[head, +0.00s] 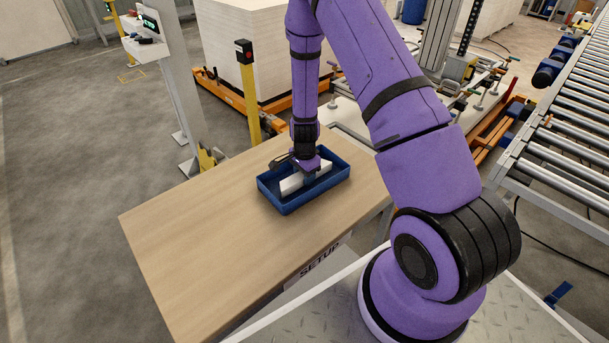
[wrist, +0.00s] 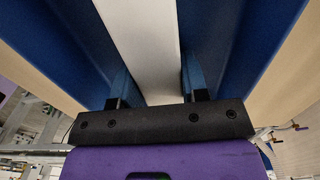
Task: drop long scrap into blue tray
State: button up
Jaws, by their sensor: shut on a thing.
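The long scrap is a white bar (head: 292,184). It also shows in the wrist view (wrist: 146,45), running away between the two fingers. The blue tray (head: 287,208) stands on the wooden table, and its blue inside (wrist: 55,45) fills much of the wrist view on both sides of the bar. My gripper (head: 309,176) points down inside the tray's outline and is shut on the bar; its fingers (wrist: 157,88) flank the bar in the wrist view. The bar is within the tray's walls. I cannot tell whether it touches the tray floor.
The wooden table (head: 205,230) is bare left of and in front of the tray. A yellow post (head: 248,95) stands behind the table. A white stack (head: 255,45) is farther back. A roller conveyor (head: 570,115) runs along the right.

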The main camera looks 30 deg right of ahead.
jog(key=shift+f, duration=0.1)
jog(key=o, duration=1)
